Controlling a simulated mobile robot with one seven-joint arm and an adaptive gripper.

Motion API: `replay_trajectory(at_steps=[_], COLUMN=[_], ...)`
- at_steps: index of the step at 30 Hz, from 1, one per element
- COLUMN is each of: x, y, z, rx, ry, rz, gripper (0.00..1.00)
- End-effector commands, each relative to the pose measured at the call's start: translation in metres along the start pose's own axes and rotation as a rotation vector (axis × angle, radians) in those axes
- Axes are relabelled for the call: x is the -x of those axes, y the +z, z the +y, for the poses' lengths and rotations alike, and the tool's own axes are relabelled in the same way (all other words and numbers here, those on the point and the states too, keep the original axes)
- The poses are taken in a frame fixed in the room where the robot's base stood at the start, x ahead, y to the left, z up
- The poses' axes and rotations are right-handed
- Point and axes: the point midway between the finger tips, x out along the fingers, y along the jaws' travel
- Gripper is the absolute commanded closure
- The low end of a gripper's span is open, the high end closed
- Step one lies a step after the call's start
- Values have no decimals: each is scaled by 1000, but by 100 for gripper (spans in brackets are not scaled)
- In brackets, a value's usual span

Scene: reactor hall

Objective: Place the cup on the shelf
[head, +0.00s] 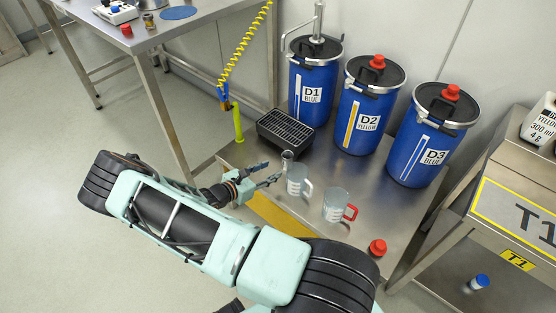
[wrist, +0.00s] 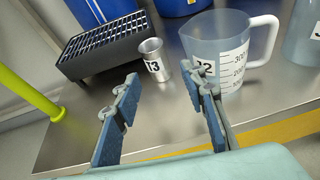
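The cup, a small metal cup (head: 287,157) with a label, stands upright on the steel bench (head: 375,215). It also shows in the wrist view (wrist: 153,63), just beyond the fingertips and roughly between their lines. My gripper (head: 271,172) is open and empty, low over the bench in front of the cup; both fingers show in the wrist view (wrist: 162,88). A lower shelf (head: 455,268) shows under the T1 table at right; I cannot tell whether it is the task's shelf.
A white-handled jug (head: 296,182) stands close right of the cup, and a red-handled jug (head: 336,206) farther right. A black grated box (head: 284,131) sits behind the cup. Blue drums (head: 366,108) line the back. A red cap (head: 377,248) lies near the front.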

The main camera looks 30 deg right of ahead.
Motion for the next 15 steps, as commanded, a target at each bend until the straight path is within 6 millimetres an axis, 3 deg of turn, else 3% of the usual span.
replay_trajectory(at_steps=[8,15], x=[-19,-56], y=[9,10], z=[5,6], rx=[61,60], ry=[31,30], rz=[-50,-48], gripper=[61,61])
